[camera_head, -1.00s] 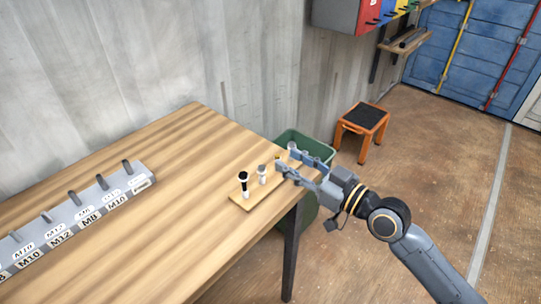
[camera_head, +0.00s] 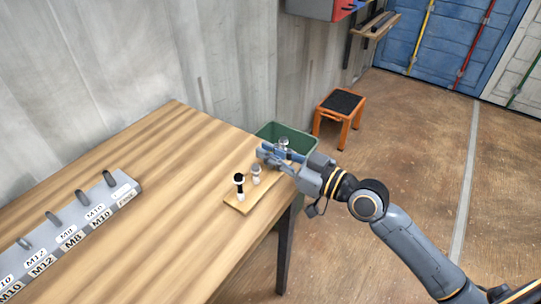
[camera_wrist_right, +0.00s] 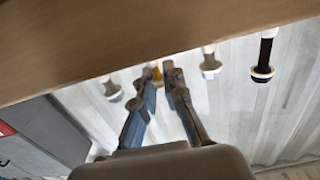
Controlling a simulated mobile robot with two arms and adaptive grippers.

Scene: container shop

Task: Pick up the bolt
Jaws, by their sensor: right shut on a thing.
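Several bolts stand in a row on a small wooden board (camera_head: 240,206) at the table's right end. A black bolt (camera_head: 239,186) is nearest, then a white one with a grey head (camera_head: 256,175). Another grey-headed bolt (camera_head: 284,144) shows behind my gripper. My right gripper (camera_head: 269,156) is at the row, shut on a bolt with a yellow part (camera_wrist_right: 156,72) between its fingertips in the right wrist view. Its fingers mostly hide that bolt in the head view. The black bolt (camera_wrist_right: 264,60) and a grey-headed bolt (camera_wrist_right: 210,66) stand beside it. My left gripper is not in view.
The wooden table (camera_head: 170,150) has clear room left of the board. A grey labelled rack (camera_head: 75,235) lies along its left part. A green bin (camera_head: 270,131) stands past the right edge, and an orange stool (camera_head: 340,110) stands behind on the floor.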

